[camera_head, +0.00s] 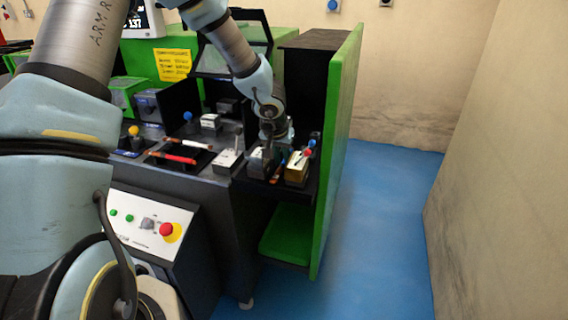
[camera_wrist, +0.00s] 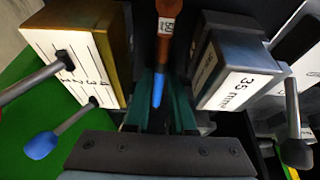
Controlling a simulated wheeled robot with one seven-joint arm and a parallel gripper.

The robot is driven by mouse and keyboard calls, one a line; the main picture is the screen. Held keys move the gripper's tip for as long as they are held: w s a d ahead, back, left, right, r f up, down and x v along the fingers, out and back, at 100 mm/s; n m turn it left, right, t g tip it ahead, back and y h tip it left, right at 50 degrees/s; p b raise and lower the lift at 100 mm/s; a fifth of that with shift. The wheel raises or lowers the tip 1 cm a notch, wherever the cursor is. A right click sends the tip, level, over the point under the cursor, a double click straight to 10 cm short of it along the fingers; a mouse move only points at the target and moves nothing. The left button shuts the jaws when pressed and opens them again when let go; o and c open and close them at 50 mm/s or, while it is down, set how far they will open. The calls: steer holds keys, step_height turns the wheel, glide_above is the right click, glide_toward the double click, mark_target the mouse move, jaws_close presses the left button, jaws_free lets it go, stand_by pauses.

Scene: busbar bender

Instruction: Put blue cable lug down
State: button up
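The cable lug (camera_wrist: 157,90) shows in the wrist view as a blue tapered end joined to a copper-brown flat part with a small label. It lies lengthwise between the two dark green fingers of my gripper (camera_wrist: 160,85), and its brown part runs on beyond them. Whether the fingers touch its sides is not clear. In the head view my gripper (camera_head: 268,132) points down over the right end of the black bench, among the small blocks. The lug is too small there to make out for sure.
A brass-sided block (camera_wrist: 75,50) with levers stands left of my gripper, and a grey block (camera_wrist: 228,68) marked 35 mm stands close on the right. A tall green panel (camera_head: 335,150) bounds the bench's right end. Red-handled tools (camera_head: 180,158) lie further left.

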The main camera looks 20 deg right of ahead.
jaws_close()
stand_by(0.3)
